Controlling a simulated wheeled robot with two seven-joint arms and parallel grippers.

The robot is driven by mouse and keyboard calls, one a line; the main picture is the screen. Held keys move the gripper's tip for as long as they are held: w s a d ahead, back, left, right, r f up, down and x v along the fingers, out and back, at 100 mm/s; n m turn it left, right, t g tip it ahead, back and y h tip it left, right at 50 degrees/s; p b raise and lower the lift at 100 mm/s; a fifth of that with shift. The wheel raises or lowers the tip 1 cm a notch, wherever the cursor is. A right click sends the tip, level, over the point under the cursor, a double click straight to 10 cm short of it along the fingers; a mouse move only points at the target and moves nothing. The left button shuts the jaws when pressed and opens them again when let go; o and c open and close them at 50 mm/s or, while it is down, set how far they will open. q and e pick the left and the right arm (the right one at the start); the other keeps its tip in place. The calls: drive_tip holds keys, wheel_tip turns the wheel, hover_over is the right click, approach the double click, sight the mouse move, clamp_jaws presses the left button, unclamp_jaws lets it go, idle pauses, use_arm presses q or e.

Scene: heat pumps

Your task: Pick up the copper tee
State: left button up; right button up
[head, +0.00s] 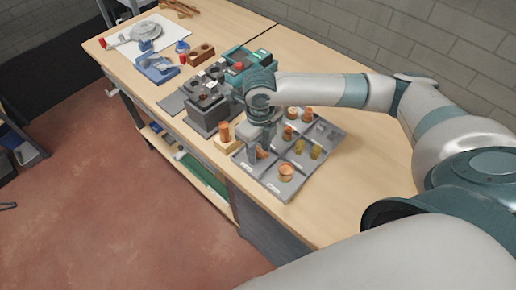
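My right gripper (261,151) points down over the left front part of a grey compartment tray (272,187) on the bench. Its fingers look apart. A small copper fitting (262,154), probably the copper tee, lies low between or just behind the fingertips and is partly hidden by them. I cannot tell whether the fingers touch it. Other copper fittings sit in the tray: one in the front compartment (286,171) and several towards the back (289,132). Brass-coloured pieces (315,151) lie at the right. My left gripper is not in view.
Left of the tray, a copper piece (225,132) stands at a wooden block (228,145), beside a dark grey block fixture (208,115). A teal bin (238,62) is behind it. A blue holder (157,68) stands further left. The bench right of the tray is clear.

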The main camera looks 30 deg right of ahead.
sight(259, 149)
drive_tip(key=shift+c, duration=0.7)
clamp_jaws()
drive_tip(key=shift+r, duration=0.2)
drive_tip(key=shift+r+b, duration=0.35)
drive_tip(key=shift+r, duration=0.2)
wheel_tip(259, 149, up, 2)
drive_tip(key=shift+w+r+b, duration=0.1)
drive_tip(key=shift+r+b, duration=0.05)
drive_tip(key=shift+b, duration=0.35)
drive_tip(key=s+r+p, duration=0.4)
drive_tip(key=s+r, duration=0.3)
drive_tip(key=s, duration=0.5)
drive_tip(key=shift+d+r, duration=0.15)
drive_tip(key=shift+r, duration=0.05)
